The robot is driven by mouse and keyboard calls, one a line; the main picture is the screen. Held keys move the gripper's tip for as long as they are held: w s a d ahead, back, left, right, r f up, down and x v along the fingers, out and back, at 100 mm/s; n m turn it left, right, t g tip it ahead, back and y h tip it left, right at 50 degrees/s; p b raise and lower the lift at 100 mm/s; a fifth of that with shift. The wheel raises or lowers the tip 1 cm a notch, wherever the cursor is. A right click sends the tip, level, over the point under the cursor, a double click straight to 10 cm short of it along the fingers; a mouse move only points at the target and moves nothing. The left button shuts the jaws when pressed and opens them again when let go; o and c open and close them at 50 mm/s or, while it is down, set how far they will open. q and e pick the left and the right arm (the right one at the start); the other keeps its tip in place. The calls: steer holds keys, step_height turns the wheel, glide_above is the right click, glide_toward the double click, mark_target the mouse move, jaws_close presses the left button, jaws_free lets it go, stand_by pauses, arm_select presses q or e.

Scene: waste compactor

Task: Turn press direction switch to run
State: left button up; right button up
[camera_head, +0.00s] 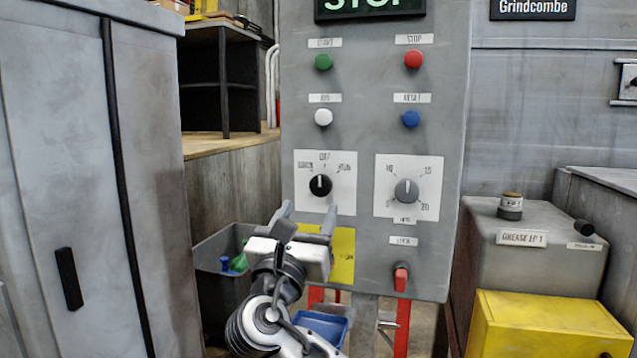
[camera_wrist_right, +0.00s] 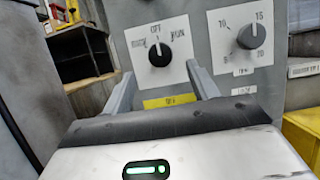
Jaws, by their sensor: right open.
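The press direction switch is a black round knob (camera_head: 320,185) on a white square plate, on the grey control panel (camera_head: 375,150). Its white pointer line stands about upright, toward the OFF label at the top. RUN is at the upper right of the plate; the upper-left label is hard to read. The knob also shows in the right wrist view (camera_wrist_right: 159,53). My right gripper (camera_head: 308,211) is open and empty, just below the knob in the head view. In the right wrist view its fingertips (camera_wrist_right: 160,73) stand either side of and below the knob, apparently not touching it. My left gripper is out of view.
Right of the switch is a grey dial (camera_head: 406,190) with numbers. Green (camera_head: 323,62), red (camera_head: 413,59), white (camera_head: 323,118) and blue (camera_head: 411,119) buttons sit above. A red-handled lock switch (camera_head: 401,278) is below. A grey cabinet (camera_head: 60,180) stands left, a yellow box (camera_head: 545,325) right.

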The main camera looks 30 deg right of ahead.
mark_target(320, 186)
steer(key=p+x, duration=0.1)
steer(key=x, duration=0.6)
steer(key=shift+w+d, duration=0.2)
steer(key=c, duration=1)
